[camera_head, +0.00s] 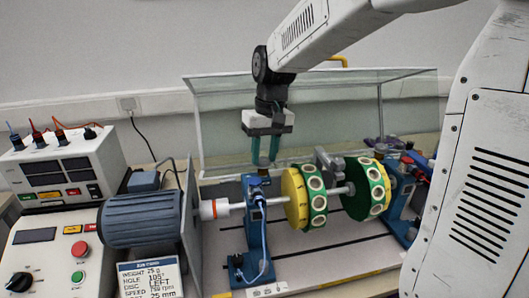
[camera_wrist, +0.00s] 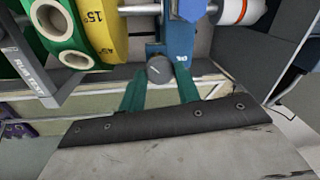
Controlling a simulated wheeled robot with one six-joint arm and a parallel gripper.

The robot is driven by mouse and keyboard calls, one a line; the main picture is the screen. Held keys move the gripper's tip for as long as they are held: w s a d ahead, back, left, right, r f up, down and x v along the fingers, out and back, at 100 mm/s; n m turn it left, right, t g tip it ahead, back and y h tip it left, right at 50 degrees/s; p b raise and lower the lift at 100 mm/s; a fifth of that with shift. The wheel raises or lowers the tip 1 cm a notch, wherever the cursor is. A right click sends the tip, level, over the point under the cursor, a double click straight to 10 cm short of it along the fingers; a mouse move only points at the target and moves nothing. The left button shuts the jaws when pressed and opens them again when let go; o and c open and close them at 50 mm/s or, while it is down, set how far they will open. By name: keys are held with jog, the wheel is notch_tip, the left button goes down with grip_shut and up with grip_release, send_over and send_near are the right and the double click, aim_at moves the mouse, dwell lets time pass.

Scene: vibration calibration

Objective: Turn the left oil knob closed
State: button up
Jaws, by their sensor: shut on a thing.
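The left oil knob (camera_wrist: 160,70) is a small dark grey round cap with a light line on its top. In the wrist view, one finger is on each side of the knob. In the head view the fingers and the stand's top hide the knob.
The shaft carries two yellow-green discs (camera_head: 297,198) (camera_head: 356,188) right of the stand. A blue motor (camera_head: 143,218) and a control box (camera_head: 68,165) stand at left. A clear guard (camera_head: 340,100) rises behind my gripper. A second blue stand (camera_head: 400,215) is at right.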

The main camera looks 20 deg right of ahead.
jog(key=n, duration=0.4)
jog(key=shift+n, duration=0.3)
jog(key=n, duration=0.4)
jog(key=shift+w+g, duration=0.1)
jog(key=shift+g, duration=0.3)
jog(key=o, duration=1)
jog(key=shift+c, duration=0.2)
jog(key=shift+r, duration=0.1)
jog(key=r, duration=0.7)
jog(key=shift+w+d+r, duration=0.25)
jog(key=shift+w+r, duration=0.05)
jog(key=shift+w, duration=0.05)
